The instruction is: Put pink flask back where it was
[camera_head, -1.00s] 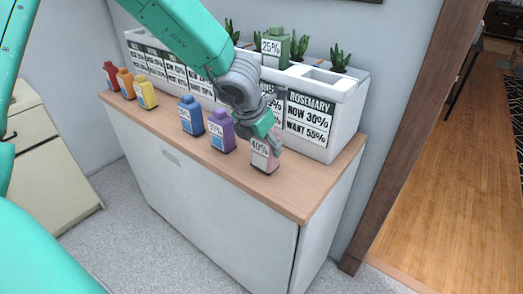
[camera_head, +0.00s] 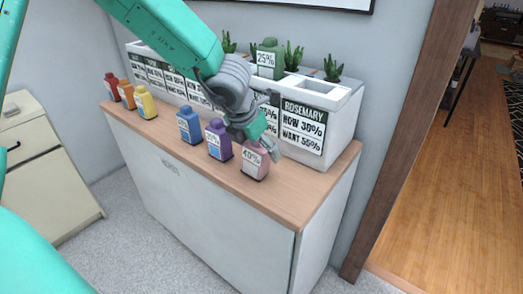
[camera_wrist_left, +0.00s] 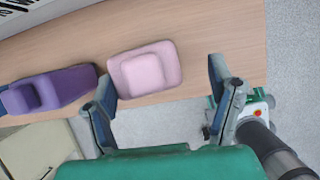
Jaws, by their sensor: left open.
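The pink flask (camera_head: 255,164), labelled 40%, stands upright on the wooden counter top near its front edge, right of the purple flask (camera_head: 217,141). In the left wrist view the pink flask (camera_wrist_left: 146,72) is seen from above, between the fingertips in the picture and closer to the left-hand finger. My left gripper (camera_head: 267,143) is open, at the upper right of the pink flask in the head view. Its two fingers (camera_wrist_left: 163,85) are spread apart in the wrist view, with nothing gripped. Whether a finger touches the flask I cannot tell. My right gripper is not in view.
Blue (camera_head: 189,125), yellow (camera_head: 146,104), orange (camera_head: 126,95) and red (camera_head: 112,87) flasks stand along the counter to the left. A white planter (camera_head: 335,108) with price signs runs behind; a green flask (camera_head: 270,60) stands on it. The counter's right end (camera_head: 305,185) is clear.

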